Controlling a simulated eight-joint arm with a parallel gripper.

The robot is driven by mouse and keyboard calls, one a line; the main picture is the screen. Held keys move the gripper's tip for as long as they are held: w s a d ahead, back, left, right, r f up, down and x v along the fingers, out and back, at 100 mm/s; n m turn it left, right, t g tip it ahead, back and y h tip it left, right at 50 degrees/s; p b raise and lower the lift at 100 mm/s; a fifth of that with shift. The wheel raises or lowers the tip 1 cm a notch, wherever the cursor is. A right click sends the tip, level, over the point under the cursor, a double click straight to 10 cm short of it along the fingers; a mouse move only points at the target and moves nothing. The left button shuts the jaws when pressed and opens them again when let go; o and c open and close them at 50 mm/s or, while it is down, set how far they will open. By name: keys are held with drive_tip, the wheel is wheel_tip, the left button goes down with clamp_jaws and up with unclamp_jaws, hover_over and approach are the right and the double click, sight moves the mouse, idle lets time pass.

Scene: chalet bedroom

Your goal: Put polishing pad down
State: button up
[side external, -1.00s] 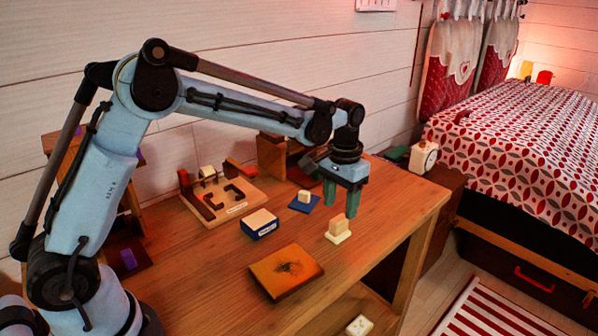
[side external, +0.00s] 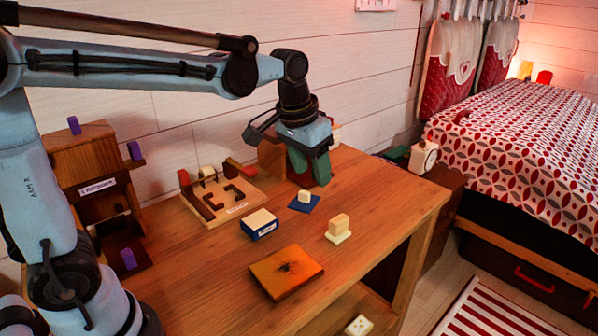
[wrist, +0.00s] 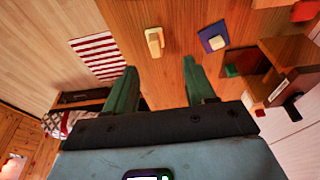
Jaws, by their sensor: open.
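A cream pad with an upright block-like handle (side external: 338,229) stands on the wooden table, near its right side. It looks like the polishing pad, though no label shows; it also shows in the wrist view (wrist: 154,41). A blue square pad with a small cream block on it (side external: 303,201) lies behind and left of it; the wrist view has it at right (wrist: 213,38). My gripper (side external: 311,174) has green fingers spread apart and empty, raised toward the table's back. In the wrist view my gripper (wrist: 160,66) holds nothing between its fingertips.
On the table (side external: 200,272) are a blue-and-cream box (side external: 260,224), an orange board with a dark mark (side external: 286,272) and a wooden tray with dark-red pieces (side external: 225,203). A purple-pegged wooden stand (side external: 85,160) is at left. The table's front left is clear.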

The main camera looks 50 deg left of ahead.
drive_tip(key=s+a+f+t, duration=0.1)
drive_tip(key=s+f+t, duration=0.2)
drive_tip(key=s, duration=0.8)
drive_tip(key=shift+s+a+f+t, duration=0.3)
drive_tip(key=shift+a+f+t, duration=0.1)
drive_tip(key=shift+t, duration=0.3)
drive_tip(key=shift+w, duration=0.1)
